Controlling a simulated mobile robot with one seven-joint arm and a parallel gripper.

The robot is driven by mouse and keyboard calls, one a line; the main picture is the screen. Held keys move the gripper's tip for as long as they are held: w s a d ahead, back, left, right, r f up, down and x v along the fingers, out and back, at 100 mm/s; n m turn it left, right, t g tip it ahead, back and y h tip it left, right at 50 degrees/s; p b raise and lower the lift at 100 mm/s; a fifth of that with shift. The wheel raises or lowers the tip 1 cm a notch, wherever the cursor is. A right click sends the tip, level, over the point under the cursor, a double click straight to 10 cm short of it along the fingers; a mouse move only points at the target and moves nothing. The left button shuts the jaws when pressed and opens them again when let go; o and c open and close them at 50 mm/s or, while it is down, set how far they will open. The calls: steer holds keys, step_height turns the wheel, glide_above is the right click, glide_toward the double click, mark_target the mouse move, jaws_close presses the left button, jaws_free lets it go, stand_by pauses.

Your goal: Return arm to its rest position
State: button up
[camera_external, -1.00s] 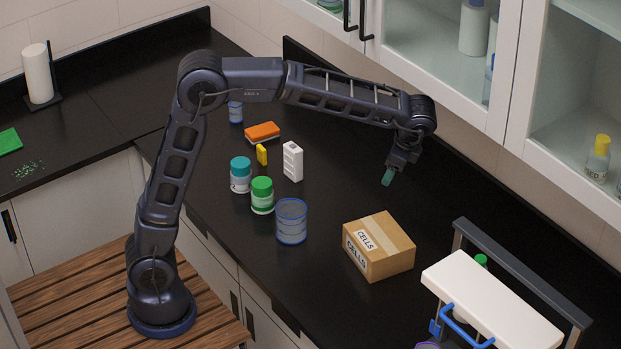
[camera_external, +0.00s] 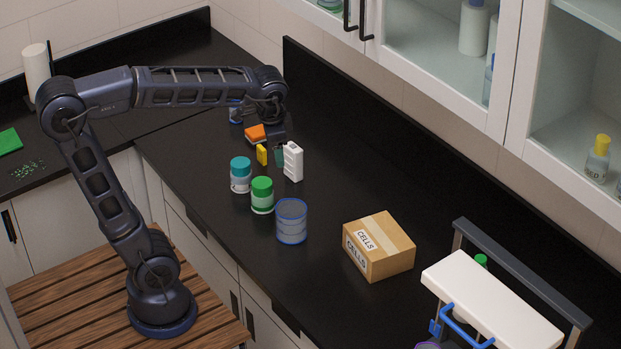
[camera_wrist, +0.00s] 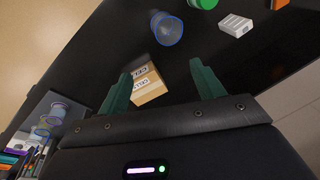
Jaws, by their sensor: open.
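My gripper (camera_external: 280,155) hangs from the folded-back arm over the counter in the external view, just behind and left of a white bottle-like container (camera_external: 293,161). Its green fingers are mostly hidden there. In the wrist view the two green fingers of my gripper (camera_wrist: 164,88) stand wide apart with nothing held between them. Beyond them in that view lies the cardboard box labelled CELLS (camera_wrist: 148,84), well away from the fingertips.
On the black counter (camera_external: 340,200) stand a teal-lidded jar (camera_external: 240,175), a green-lidded jar (camera_external: 262,195), a blue-rimmed clear beaker (camera_external: 291,222), a yellow item (camera_external: 262,155) and an orange sponge (camera_external: 256,133). The CELLS box (camera_external: 379,246) is right. Wall cabinets (camera_external: 440,50) overhang the back.

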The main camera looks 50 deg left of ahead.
steer(key=s+a+f+n+t, duration=0.1)
steer(key=s+a+f+n, duration=0.1)
steer(key=s, duration=0.4)
steer(key=s+a+f+n+t+h, duration=0.1)
steer(key=s+a+f+n, duration=0.1)
steer(key=s, duration=0.5)
steer(key=shift+s+a+f+n+h, duration=0.2)
steer(key=shift+f+n+h, duration=0.15)
steer(key=shift+f, duration=0.45)
